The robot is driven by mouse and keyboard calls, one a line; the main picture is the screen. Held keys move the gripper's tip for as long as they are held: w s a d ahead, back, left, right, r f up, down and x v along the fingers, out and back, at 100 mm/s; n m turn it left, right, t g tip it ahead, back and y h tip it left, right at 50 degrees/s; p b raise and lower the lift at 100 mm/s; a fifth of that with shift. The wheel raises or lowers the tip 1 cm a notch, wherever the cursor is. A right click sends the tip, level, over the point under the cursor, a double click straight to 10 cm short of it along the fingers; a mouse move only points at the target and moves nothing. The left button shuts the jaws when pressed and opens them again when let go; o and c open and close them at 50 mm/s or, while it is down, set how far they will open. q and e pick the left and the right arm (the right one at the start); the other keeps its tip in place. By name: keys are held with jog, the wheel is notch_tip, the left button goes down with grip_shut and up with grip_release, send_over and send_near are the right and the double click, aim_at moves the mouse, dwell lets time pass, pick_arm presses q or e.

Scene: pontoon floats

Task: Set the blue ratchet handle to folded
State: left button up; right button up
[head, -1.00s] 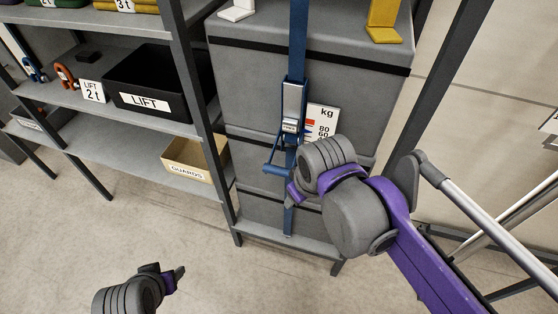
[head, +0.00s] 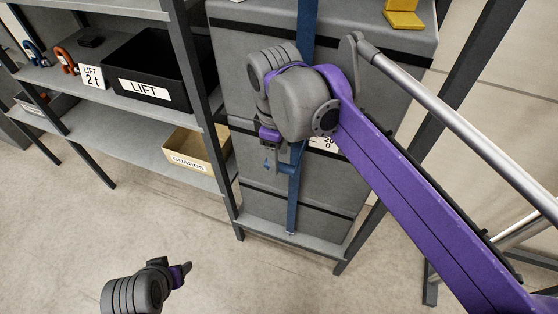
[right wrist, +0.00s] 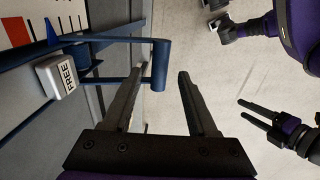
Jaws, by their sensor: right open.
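The blue ratchet handle (right wrist: 160,66) stands out from the strap in the right wrist view. Its end bar appears between the fingertips of my right gripper (right wrist: 162,78), which is open; I cannot tell whether they touch it. A white tag reading FREE (right wrist: 66,76) sits beside the handle frame. In the head view my right gripper (head: 269,150) is at the ratchet, and my arm hides most of it; a little of the blue handle (head: 286,169) shows. The blue strap (head: 292,205) runs down the grey crates. My left gripper (head: 186,268) is low over the floor, empty, fingers apart.
A shelf on the left holds a black LIFT bin (head: 160,68) and a cardboard GUARDS box (head: 188,162). A dark shelf post (head: 205,100) stands close left of the crates. A partly covered kg scale card (head: 325,144) is beside the strap. The floor in front is clear.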

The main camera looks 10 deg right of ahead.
jog(key=shift+w+f, duration=0.1)
jog(key=shift+f, duration=1.15)
grip_shut()
dwell(0.5)
